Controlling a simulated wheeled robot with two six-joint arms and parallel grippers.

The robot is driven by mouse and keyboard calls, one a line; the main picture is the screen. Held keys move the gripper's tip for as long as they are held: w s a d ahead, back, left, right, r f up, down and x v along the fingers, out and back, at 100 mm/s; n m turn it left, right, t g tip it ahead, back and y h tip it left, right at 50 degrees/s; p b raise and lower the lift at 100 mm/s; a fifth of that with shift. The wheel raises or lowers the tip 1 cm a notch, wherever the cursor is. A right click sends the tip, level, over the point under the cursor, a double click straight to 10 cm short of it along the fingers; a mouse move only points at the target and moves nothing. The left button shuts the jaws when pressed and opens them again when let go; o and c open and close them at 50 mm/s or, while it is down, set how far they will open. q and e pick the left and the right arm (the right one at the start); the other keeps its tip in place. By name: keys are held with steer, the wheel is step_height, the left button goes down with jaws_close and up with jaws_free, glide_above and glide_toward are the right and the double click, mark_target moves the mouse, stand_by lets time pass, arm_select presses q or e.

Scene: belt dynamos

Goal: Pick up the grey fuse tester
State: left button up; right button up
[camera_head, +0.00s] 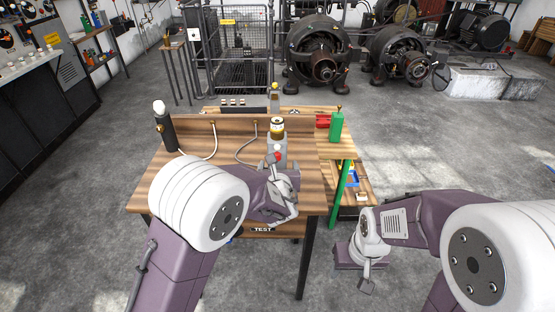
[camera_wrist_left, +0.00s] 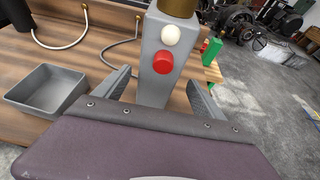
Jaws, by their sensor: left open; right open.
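The grey fuse tester (camera_head: 277,148) stands upright on the wooden bench, with a brass-coloured, pale-banded piece on top. In the left wrist view the tester (camera_wrist_left: 152,88) shows a white knob and a red button on its face. My left gripper (camera_head: 283,178) is open in front of the tester. In the left wrist view its two fingers (camera_wrist_left: 159,78) appear on either side of the grey body, with gaps visible; contact cannot be told. The tester's lower part is hidden by the gripper. My right gripper (camera_head: 366,284) is open and empty, off the bench's right side.
A grey open tray (camera_wrist_left: 42,92) sits left of the tester. A black cylinder with a white top (camera_head: 165,128) stands at the bench's back left, with cables nearby.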

arm_select(q)
steer(key=p+x, duration=0.1)
steer(key=x, duration=0.4)
steer(key=shift+w+a+r, duration=0.1)
steer(key=shift+w+a, duration=0.1)
steer(key=shift+s, duration=0.1)
steer(key=shift+c, duration=1.2)
steer(key=shift+r, duration=0.15)
jaws_close()
